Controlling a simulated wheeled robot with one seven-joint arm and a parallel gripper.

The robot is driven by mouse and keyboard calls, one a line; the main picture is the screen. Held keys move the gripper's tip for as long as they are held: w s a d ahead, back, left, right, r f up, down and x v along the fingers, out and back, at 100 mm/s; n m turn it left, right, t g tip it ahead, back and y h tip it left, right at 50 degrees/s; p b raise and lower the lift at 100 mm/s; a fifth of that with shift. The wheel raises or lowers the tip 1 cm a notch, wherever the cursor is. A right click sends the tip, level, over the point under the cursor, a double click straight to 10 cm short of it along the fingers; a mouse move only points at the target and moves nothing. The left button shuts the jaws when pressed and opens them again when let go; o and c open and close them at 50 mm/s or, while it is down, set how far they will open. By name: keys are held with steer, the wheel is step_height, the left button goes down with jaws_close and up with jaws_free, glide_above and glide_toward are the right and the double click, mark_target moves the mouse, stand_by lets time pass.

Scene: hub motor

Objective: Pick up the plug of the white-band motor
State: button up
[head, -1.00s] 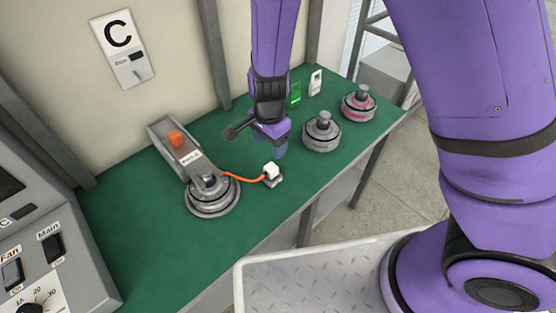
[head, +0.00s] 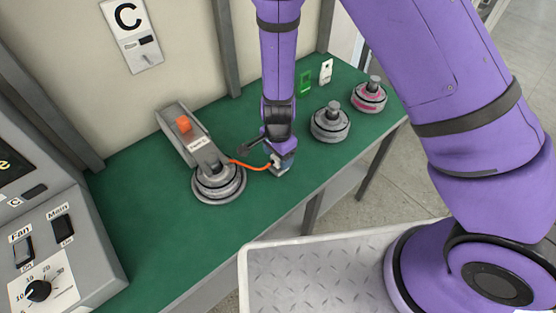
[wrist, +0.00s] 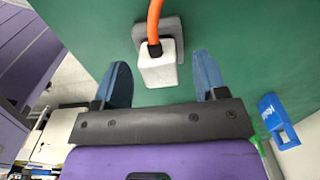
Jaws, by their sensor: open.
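The white plug (wrist: 160,67) is on an orange cable and rests against a small grey holder (wrist: 177,30) on the green bench. In the wrist view it lies between and just beyond the two blue fingertips of my gripper (wrist: 165,82), which is open and empty. In the head view my gripper (head: 281,165) is at the plug (head: 275,161) and partly hides it. The orange cable (head: 248,165) runs left to a grey motor (head: 219,184) with a fixture and orange block behind it. I cannot make out a white band on that motor.
A grey motor (head: 330,123) and a pink-banded motor (head: 369,95) stand to the right on the green bench (head: 150,230). A control panel (head: 45,240) is at the left. A metal tray (head: 310,280) is in front. The bench's front left is clear.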

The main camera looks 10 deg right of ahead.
steer(key=shift+f, duration=0.4)
steer(key=c, duration=1.1)
steer(key=shift+r, duration=0.1)
